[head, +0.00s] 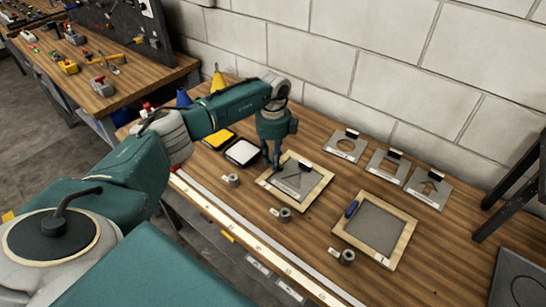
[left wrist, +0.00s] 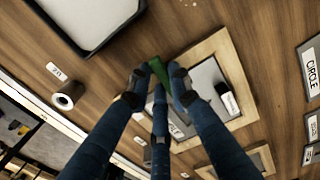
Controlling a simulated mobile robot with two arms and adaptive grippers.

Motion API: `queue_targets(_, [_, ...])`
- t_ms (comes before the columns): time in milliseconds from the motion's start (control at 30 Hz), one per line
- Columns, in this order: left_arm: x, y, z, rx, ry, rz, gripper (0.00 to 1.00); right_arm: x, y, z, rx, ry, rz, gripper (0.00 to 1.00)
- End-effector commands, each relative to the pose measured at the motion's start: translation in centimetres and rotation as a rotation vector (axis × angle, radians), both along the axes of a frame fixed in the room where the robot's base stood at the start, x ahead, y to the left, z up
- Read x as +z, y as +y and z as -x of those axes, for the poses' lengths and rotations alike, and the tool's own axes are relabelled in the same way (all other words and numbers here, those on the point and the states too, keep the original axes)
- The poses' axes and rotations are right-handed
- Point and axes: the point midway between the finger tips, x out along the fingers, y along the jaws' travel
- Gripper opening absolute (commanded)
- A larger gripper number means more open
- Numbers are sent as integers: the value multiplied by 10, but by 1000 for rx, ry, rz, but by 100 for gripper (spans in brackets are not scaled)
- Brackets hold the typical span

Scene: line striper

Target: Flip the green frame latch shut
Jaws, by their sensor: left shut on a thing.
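A wooden frame (head: 318,192) lies on the bench with a grey plate (head: 294,182) inside it; the plate has a dark triangular mark. My left gripper (head: 274,166) points down at the frame's back left side. In the left wrist view its fingers (left wrist: 158,80) are closed around the green latch (left wrist: 157,68), at the edge of the wooden frame (left wrist: 238,78). Only a short green piece shows between the fingertips; the rest is hidden, so I cannot tell the latch's exact angle. My right gripper is not in view.
Yellow (head: 219,138) and white (head: 242,152) trays sit left of the gripper. Stencil plates (head: 428,188) lie behind, near the block wall. Small rolls (head: 284,214) line the front.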

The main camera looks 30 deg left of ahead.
Motion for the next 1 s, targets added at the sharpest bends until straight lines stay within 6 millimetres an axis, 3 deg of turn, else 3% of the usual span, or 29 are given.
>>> queue_targets(733, [2, 1, -1, 88, -5, -1, 0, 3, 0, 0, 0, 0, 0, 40])
queue_targets(767, [2, 1, -1, 88, -5, -1, 23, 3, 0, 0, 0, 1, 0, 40])
queue_targets(833, [2, 0, -1, 88, -5, -1, 37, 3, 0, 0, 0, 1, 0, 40])
queue_targets(1000, [1, 0, 0, 86, -3, -1, 39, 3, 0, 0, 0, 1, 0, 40])
